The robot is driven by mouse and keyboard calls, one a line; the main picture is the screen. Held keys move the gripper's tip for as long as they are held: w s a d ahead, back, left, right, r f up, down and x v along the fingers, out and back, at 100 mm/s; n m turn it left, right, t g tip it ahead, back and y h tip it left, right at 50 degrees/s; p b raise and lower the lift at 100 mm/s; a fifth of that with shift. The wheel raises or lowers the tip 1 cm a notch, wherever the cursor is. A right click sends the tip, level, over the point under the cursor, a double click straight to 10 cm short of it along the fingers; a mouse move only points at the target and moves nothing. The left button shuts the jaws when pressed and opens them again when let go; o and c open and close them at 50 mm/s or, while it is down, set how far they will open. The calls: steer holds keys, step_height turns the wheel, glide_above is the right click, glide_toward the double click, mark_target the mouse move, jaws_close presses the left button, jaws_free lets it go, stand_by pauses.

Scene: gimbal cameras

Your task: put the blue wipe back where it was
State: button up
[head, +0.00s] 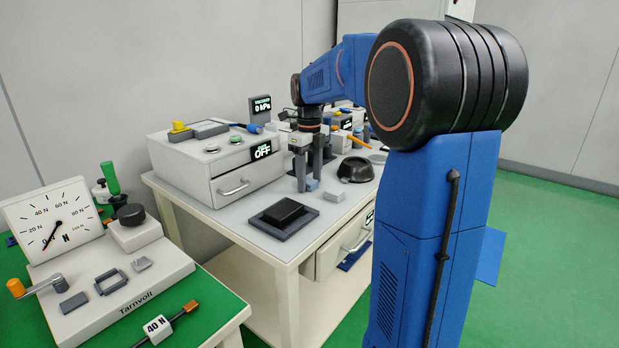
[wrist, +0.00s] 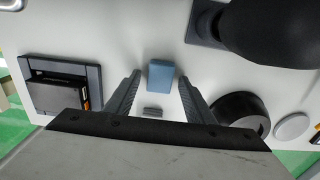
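The blue wipe (wrist: 161,75) shows in the wrist view as a small light-blue block on the white tabletop. It lies in line with the gap between the fingertips of my gripper (wrist: 160,78), with bare table visible on both sides of it. In the head view the blue wipe (head: 312,185) sits low beside the fingers of my gripper (head: 309,185), which point down over the table. My gripper is open and nothing is held between the fingers. I cannot tell the exact height of the fingertips above the table.
A black block on a dark tray (head: 312,214) lies near the table's front corner. A small pale block (head: 335,195) and a black rounded object (head: 356,170) are to the right. A white drawer unit (head: 230,188) stands on the left. A gauge bench (head: 110,285) is at front left.

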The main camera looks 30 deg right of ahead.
mark_target(310, 181)
step_height(310, 181, up, 12)
steer(key=shift+r, duration=0.15)
stand_by(0.5)
stand_by(0.5)
